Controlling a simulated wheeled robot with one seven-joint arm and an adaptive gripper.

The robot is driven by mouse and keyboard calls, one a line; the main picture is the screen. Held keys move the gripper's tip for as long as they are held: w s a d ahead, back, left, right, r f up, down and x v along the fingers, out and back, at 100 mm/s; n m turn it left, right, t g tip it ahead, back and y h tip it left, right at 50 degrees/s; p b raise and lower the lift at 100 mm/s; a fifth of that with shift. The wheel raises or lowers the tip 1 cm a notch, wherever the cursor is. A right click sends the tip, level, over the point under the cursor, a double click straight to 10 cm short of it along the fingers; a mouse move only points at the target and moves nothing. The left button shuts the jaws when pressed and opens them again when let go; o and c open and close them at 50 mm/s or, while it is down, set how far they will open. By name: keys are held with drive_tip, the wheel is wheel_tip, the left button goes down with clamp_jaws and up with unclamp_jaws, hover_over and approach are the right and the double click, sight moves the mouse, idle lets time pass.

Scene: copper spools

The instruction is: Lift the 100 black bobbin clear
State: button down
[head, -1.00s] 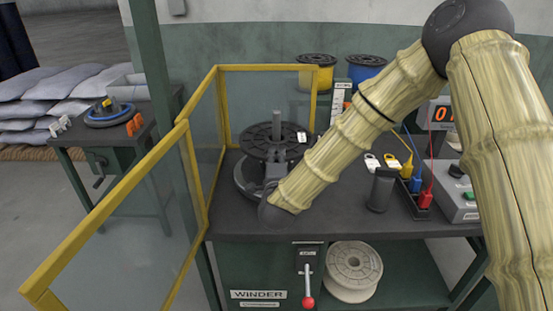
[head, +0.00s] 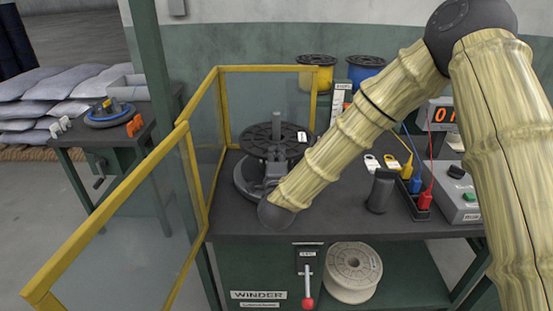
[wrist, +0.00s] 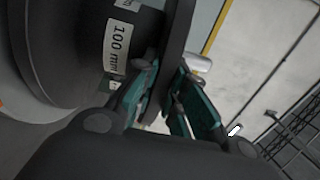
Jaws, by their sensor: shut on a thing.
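The black bobbin (head: 262,133) sits around an upright grey spindle (head: 277,120) on the winder bench, with its holed top flange facing up. A small white label shows on its right side. In the wrist view the bobbin (wrist: 75,50) fills the upper left and its label reads "100 mm". My gripper (wrist: 163,105) is shut on the bobbin's flange edge, with one green-padded finger on each side. In the head view my gripper (head: 272,175) is at the bobbin's near side, partly hidden by my wrist. Whether the bobbin touches the round grey base beneath is hidden.
A yellow-framed clear guard (head: 192,180) stands left of and behind the bobbin. A dark cylinder (head: 381,191), coloured plugs (head: 415,184) and a control box (head: 460,198) stand to the right. Yellow (head: 318,75) and blue (head: 366,68) spools are behind.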

wheel_tip(320, 180, up, 25)
drive_tip(key=p, duration=1.1)
idle(1.0)
drive_tip(key=shift+f, duration=0.1)
